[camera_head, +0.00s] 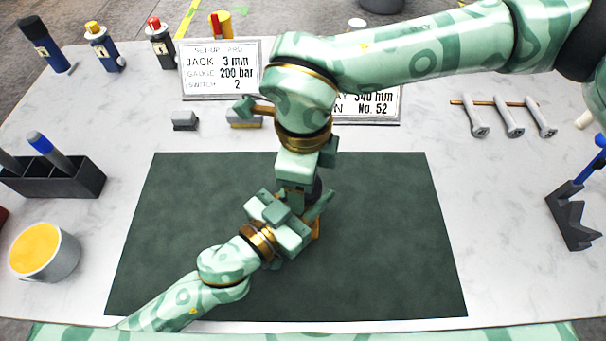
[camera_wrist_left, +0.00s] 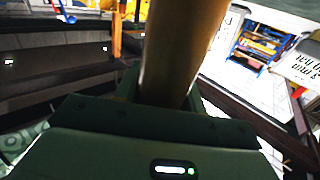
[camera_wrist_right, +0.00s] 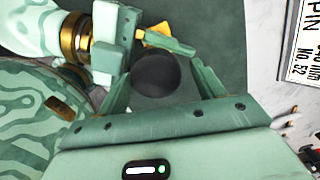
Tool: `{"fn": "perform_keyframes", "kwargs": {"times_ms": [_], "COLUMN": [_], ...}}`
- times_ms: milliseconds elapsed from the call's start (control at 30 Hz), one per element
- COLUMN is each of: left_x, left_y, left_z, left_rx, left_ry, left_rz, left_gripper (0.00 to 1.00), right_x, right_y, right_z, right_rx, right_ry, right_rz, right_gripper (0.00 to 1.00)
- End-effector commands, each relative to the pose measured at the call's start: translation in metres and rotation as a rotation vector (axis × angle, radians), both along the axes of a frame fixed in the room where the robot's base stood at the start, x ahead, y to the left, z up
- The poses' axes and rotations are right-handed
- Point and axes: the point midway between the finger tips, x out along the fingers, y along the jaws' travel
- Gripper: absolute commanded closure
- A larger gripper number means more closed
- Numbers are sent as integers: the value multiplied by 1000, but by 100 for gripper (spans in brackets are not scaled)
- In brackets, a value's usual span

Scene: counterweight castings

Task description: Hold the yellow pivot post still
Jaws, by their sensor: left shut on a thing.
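The yellow pivot post (camera_head: 316,229) shows as a small orange-yellow patch on the dark green mat in the head view, mostly hidden by my grippers. In the left wrist view a thick yellow-brown post (camera_wrist_left: 180,50) stands between my left fingers. My left gripper (camera_head: 310,214) is shut on it. My right gripper (camera_wrist_right: 160,85) is above, pointing down, its fingers apart on either side of a dark round piece (camera_wrist_right: 157,75). A gap shows beside the right finger. I cannot tell what the dark piece rests on. A yellow part (camera_wrist_right: 157,37) shows beyond it.
The dark green mat (camera_head: 400,260) is clear around the arms. A setup card (camera_head: 220,70) stands behind it, with a second card (camera_head: 385,105) partly hidden by my right arm.

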Motion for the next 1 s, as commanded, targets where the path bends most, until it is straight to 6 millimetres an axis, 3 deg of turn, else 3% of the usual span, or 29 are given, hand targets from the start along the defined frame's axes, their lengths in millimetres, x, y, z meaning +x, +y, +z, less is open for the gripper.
{"fn": "perform_keyframes", "kwargs": {"times_ms": [467, 800, 1000], "left_x": [2, 2, 1], "left_y": [1, 1, 1], "left_z": [-1, -1, -1], "left_rx": [0, 2, 2], "left_ry": [3, 2, 2], "left_rz": [4, 4, 3], "left_gripper": [100, 100, 100], "right_x": [-6, -4, -4], "right_y": [2, 2, 1], "right_z": [1, 41, 45], "right_rx": [1, 2, 0], "right_ry": [13, 9, 9], "right_rz": [11, 10, 8], "right_gripper": [25, 25, 25]}}
